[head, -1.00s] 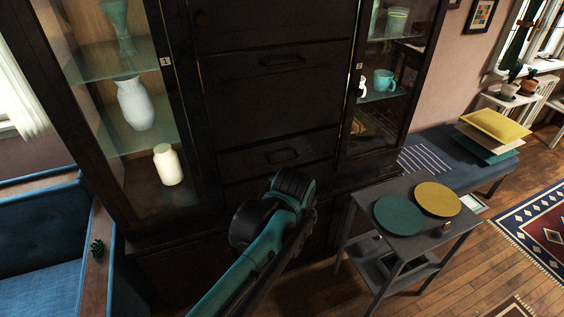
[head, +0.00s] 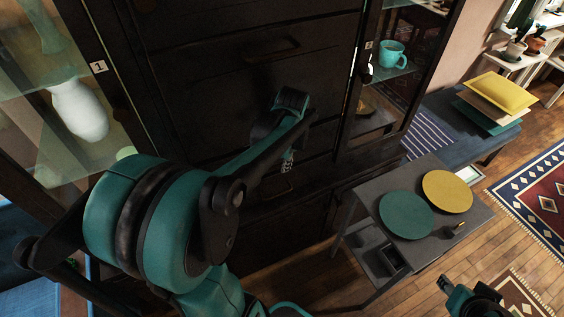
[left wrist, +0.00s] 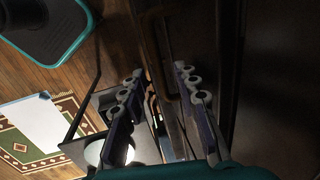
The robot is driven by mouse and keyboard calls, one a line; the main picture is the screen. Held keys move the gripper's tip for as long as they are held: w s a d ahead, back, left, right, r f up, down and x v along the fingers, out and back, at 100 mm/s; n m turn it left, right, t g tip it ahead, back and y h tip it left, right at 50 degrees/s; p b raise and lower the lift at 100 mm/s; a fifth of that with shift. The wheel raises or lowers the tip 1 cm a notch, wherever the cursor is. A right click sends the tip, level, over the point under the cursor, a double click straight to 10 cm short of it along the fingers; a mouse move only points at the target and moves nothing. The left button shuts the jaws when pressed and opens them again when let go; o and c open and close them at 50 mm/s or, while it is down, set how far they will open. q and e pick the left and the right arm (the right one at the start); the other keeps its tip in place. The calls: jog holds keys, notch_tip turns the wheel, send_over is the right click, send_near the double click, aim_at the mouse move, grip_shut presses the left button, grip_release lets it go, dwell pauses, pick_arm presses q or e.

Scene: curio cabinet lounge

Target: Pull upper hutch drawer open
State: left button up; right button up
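The dark hutch (head: 215,95) fills the middle of the head view. Its upper drawer handle (head: 273,50) is a dark bar on a front that looks closed. A lower drawer handle (head: 278,190) shows partly below my left gripper (head: 288,164), which hangs close before the hutch front, below the upper handle. In the left wrist view its two fingers (left wrist: 163,95) are apart, with a dark, brownish-edged bar seen between or beyond them. I cannot tell whether they touch it. Part of my right arm shows at the lower right of the head view; its fingers are unclear.
A grey side table (head: 365,205) with a green plate (head: 406,216) and a yellow plate (head: 447,192) stands right of the hutch. Glass doors hold a white vase (head: 80,112) and a teal mug (head: 392,55). A bench with cushions (head: 498,92) stands behind. Open floor lies at lower right.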

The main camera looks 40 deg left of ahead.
pick_arm(q)
jog(key=shift+f, duration=0.1)
grip_shut()
